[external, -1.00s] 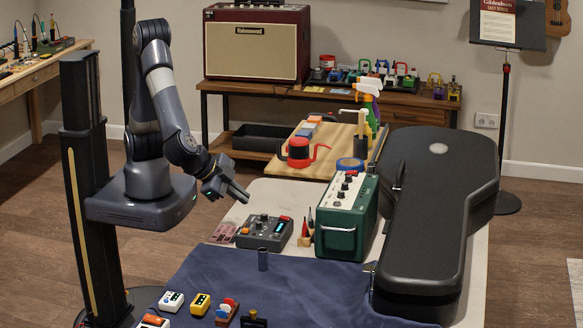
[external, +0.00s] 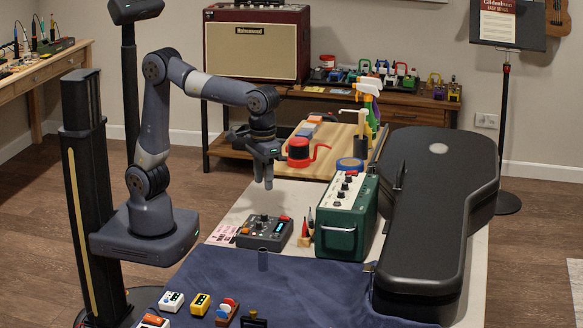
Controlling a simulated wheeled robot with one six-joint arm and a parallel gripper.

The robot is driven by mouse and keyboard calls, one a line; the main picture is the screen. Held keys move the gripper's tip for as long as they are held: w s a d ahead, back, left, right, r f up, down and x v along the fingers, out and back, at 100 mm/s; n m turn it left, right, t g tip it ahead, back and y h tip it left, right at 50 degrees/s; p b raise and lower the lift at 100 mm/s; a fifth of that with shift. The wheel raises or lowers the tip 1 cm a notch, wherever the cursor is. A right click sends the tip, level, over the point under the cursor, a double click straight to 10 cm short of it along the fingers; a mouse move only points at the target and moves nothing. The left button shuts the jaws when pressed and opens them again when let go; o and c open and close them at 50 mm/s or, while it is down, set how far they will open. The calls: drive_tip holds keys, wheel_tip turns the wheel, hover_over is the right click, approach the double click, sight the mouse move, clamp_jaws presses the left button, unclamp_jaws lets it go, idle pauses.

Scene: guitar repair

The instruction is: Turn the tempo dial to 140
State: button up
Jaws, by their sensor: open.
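A small dark grey box with knobs and a small display (external: 264,233) lies on the workbench left of a green amplifier; it looks like the unit with the tempo dial. Its knobs are too small to tell apart, and no dial number can be read. My gripper (external: 264,184) points down above the far side of this box, clear of it. Its fingers are apart with nothing between them.
A black guitar case (external: 440,210) fills the right side.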

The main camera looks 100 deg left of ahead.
sight(264, 215)
wheel_tip(264, 215, down, 10)
drive_tip(key=shift+r+b, duration=0.2)
drive_tip(key=shift+b, duration=0.95)
clamp_jaws()
